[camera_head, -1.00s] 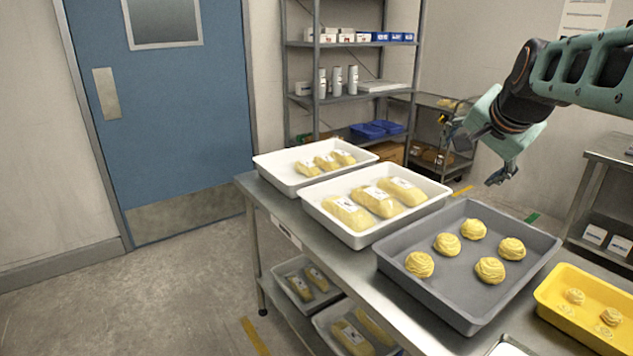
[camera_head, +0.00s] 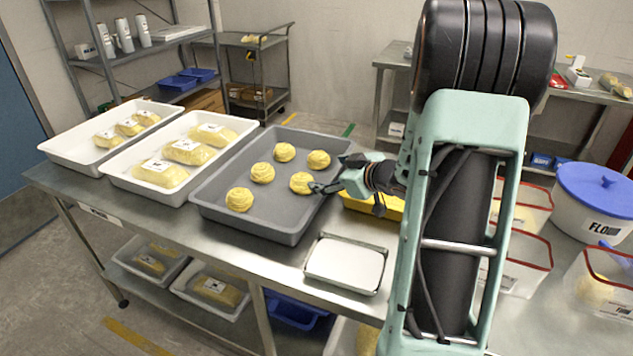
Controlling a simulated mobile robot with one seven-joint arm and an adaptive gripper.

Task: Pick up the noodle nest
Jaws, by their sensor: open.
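Several round yellow noodle nests lie apart from each other in a grey tray (camera_head: 215,205) on the steel table. The nearest to my gripper is the noodle nest (camera_head: 301,183) at the right of the tray. Another nest (camera_head: 318,159) lies behind it, and others lie at the back (camera_head: 284,152), middle (camera_head: 262,172) and front left (camera_head: 239,199). My gripper (camera_head: 318,188) is open, at the right edge of that nearest nest and above the tray's right side. I cannot tell whether a finger touches the nest. My arm hides much of the yellow tray (camera_head: 372,205).
White trays (camera_head: 118,175) with labelled packs stand left of the grey tray. A small metal tray (camera_head: 345,264) lies in front. A white flour tub (camera_head: 597,205) and red-rimmed containers (camera_head: 524,265) stand right of my arm.

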